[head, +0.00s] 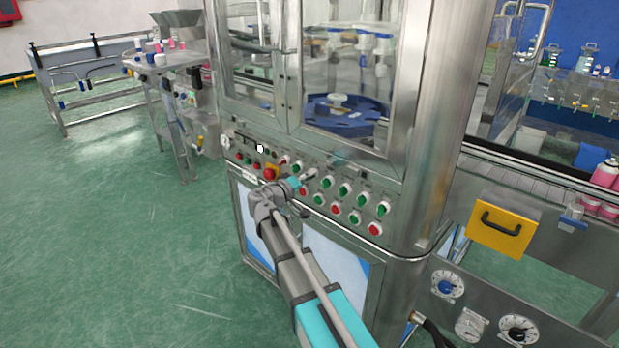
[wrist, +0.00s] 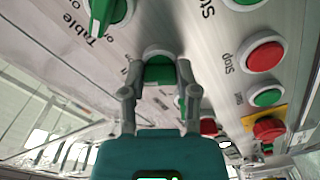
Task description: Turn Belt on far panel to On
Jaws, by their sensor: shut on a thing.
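The control panel (head: 345,171) on the steel machine carries rows of green selector knobs, green buttons and red buttons. My gripper (head: 308,176) is at the panel's upper row, left of the uncovered green knobs (head: 343,190). In the wrist view my gripper (wrist: 159,80) has its two fingers on either side of a green knob (wrist: 160,70), shut on it. The knob's label is hidden, so I cannot read whether it is Belt. Another green knob (wrist: 106,12), near a label with "Table", is at upper left in the wrist view.
A red stop button (wrist: 264,56) and green button (wrist: 266,97) sit close by. A red emergency button on yellow (head: 271,172) is left of my gripper. Glass doors (head: 345,75) rise above the panel. Green floor (head: 150,250) is clear at left.

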